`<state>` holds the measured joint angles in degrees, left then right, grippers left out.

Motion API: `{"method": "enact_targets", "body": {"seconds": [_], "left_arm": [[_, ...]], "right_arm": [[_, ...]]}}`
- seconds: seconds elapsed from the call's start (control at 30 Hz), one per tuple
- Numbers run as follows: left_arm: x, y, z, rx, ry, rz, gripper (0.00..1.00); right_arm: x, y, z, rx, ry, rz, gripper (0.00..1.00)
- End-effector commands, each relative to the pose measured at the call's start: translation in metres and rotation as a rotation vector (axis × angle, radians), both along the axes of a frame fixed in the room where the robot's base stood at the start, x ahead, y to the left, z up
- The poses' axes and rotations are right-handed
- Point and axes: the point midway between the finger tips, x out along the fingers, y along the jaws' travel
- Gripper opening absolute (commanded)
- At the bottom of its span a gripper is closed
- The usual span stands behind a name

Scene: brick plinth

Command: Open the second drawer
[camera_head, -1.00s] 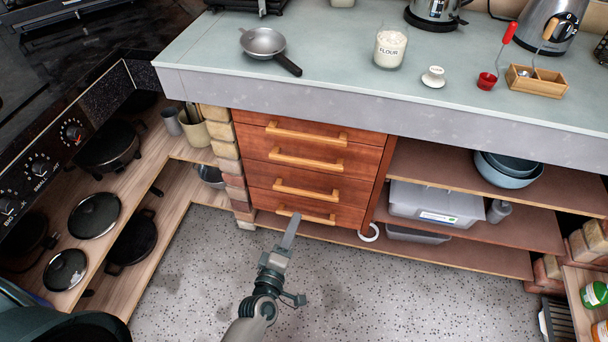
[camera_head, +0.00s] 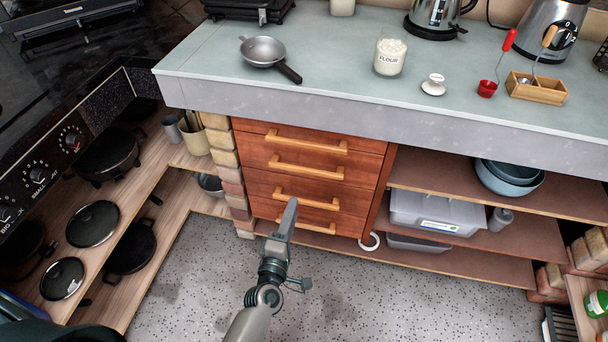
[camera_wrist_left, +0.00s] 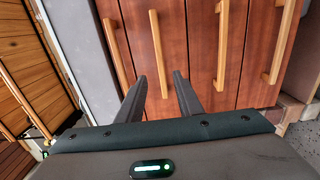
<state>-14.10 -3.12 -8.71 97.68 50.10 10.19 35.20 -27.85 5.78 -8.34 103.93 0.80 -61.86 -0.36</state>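The wooden drawer unit (camera_head: 255,181) has several stacked drawers with light wooden bar handles, all looking shut. The second drawer from the top has its handle (camera_head: 307,167) near the unit's upper half. My left gripper (camera_head: 291,202) is in front of the unit, overlapping the left part of the third handle (camera_head: 318,201) in the head view. In the left wrist view, the picture is turned sideways and my left gripper (camera_wrist_left: 160,76) is open. The second handle (camera_wrist_left: 157,45) appears between its two fingers there; contact cannot be told. My right gripper is not in view.
The counter (camera_head: 330,82) overhangs the drawers and holds a pan (camera_head: 262,51) and flour jar (camera_head: 389,57). Open shelves (camera_head: 500,240) with plastic boxes are on the right. Shelves with dark pots (camera_head: 130,247) are on the left. The speckled floor (camera_head: 390,300) is clear.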

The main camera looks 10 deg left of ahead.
Motion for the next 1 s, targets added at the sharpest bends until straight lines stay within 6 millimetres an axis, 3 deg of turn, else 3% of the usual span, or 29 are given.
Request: {"method": "enact_targets", "body": {"seconds": [0.6,0.8,1.0], "left_arm": [[0.110,0.000,0.000,0.001,-0.001,0.000,0.33],[0.131,0.000,0.000,0.001,0.000,0.000,0.33],[0.139,0.000,0.000,0.001,0.001,0.000,0.33]], "right_arm": [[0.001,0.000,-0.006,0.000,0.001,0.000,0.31],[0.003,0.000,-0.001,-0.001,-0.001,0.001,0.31],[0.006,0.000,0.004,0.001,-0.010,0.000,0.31]]}}
